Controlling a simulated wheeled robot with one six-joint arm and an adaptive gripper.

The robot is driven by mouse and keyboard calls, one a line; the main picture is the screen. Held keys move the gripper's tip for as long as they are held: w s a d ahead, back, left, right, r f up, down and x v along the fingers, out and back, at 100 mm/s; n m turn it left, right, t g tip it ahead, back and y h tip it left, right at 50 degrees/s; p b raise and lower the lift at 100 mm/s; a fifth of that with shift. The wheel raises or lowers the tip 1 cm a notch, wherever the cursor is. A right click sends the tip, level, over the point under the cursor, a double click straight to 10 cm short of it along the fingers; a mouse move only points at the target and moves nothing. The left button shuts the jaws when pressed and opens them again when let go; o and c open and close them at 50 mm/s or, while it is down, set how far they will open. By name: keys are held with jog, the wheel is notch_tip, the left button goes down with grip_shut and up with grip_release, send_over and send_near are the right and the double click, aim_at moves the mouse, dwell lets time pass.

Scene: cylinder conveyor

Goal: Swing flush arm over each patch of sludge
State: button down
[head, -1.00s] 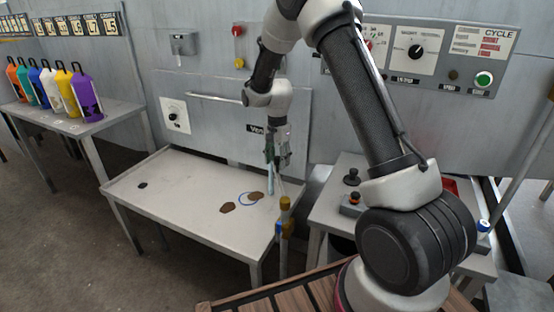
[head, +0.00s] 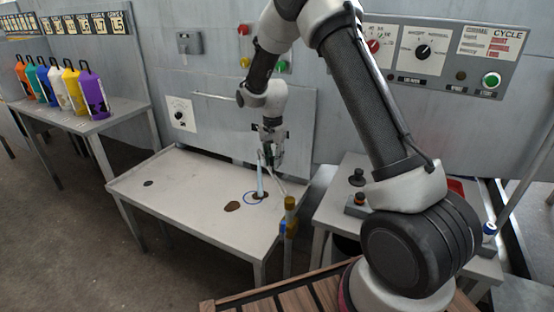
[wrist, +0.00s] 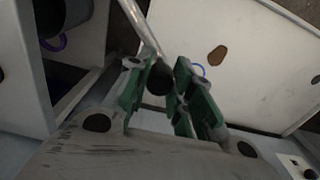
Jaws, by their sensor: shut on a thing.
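My gripper (head: 271,155) is above the right part of the pale table (head: 190,185). It is shut on the dark knobbed end of the flush arm (wrist: 160,77), between its green fingers. The flush arm's thin metal rod (head: 279,180) runs to a yellow-brown post (head: 290,207) at the table's right front edge. A pale blue strip (head: 261,176), perhaps water, drops from near the gripper to the table. One brown sludge patch (head: 232,206) lies left of a thin blue ring (head: 246,200). Another patch (head: 262,196) overlaps the ring's right side, at the strip's foot.
A dark round spot (head: 148,183), perhaps a drain, is at the table's left. Several coloured bottles (head: 96,97) stand on a side table. A stand with knobs (head: 357,178) is at the right. A control panel (head: 423,52) is on the wall behind.

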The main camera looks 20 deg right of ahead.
jog(key=c, duration=1.2)
grip_release()
notch_tip(320, 180, up, 12)
